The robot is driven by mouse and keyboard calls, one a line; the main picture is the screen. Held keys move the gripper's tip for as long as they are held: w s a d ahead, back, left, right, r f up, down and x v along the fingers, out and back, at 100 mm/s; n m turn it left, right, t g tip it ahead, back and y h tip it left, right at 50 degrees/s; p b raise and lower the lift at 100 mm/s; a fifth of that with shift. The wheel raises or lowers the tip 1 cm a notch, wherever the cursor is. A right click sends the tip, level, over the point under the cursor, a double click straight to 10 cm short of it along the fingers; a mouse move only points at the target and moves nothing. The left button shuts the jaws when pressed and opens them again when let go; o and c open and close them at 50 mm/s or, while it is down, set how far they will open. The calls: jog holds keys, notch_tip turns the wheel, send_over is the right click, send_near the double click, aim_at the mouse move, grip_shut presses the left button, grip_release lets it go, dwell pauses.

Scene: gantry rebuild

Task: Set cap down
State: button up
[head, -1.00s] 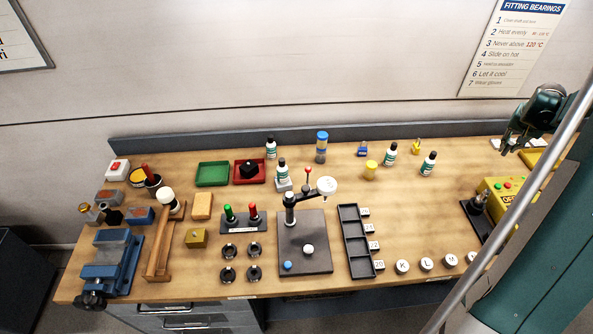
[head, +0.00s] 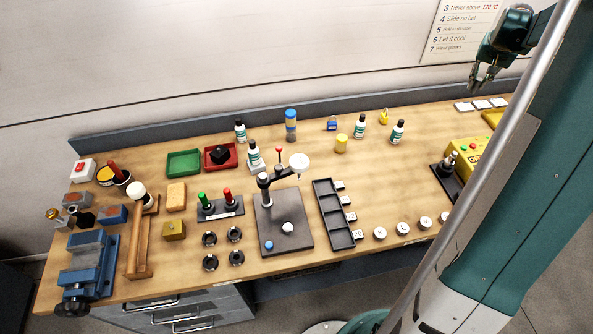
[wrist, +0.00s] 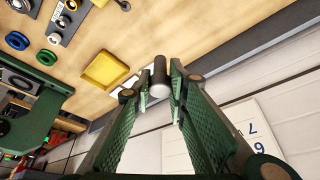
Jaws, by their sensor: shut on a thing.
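My gripper (head: 478,84) is at the upper right of the head view, above the back right end of the bench (head: 380,175). In the wrist view my gripper (wrist: 160,85) is shut on a small dark cylinder with a pale end face (wrist: 160,91), held between the fingertips. It may be the cap; I cannot tell for sure. The held piece is too small to make out in the head view. It appears clear of the bench top.
White cards (head: 481,104) lie at the bench's back right, beside a yellow tray (wrist: 105,70). A yellow box with buttons (head: 466,152) and a dark stand (head: 448,181) are nearby. Bottles, including one at right (head: 397,132), stand farther left. Open wood lies around the middle right.

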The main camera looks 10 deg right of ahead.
jog(key=w+a+n+y, duration=0.1)
jog(key=w+a, duration=0.3)
jog(key=a, duration=0.4)
jog(key=w+a+n, duration=0.2)
jog(key=w+a, duration=0.2)
jog(key=a, duration=0.4)
jog(key=w+a+n+t+y, duration=0.1)
jog(key=w+a+n, duration=0.2)
jog(key=a, duration=1.7)
jog(key=w+a+n+y, duration=0.15)
jog(key=a+n, duration=0.25)
jog(key=a, duration=1.6)
jog(key=s+a+n+y, duration=0.1)
jog(key=s+a+n, duration=0.35)
jog(key=a, duration=0.95)
jog(key=s+a+n+g+y, duration=0.1)
jog(key=s+a, duration=0.6)
jog(key=a, duration=0.8)
jog(key=s+a+n+y, duration=0.1)
jog(key=s+a+n, duration=0.35)
jog(key=a, duration=0.95)
notch_tip(320, 180, down, 11)
jog(key=s+m, duration=0.1)
jog(key=s, duration=0.1)
jog(key=shift+a+b, duration=0.15)
jog(key=shift+b, duration=0.15)
jog(key=shift+s+f, duration=0.1)
jog(key=shift+f, duration=2.9)
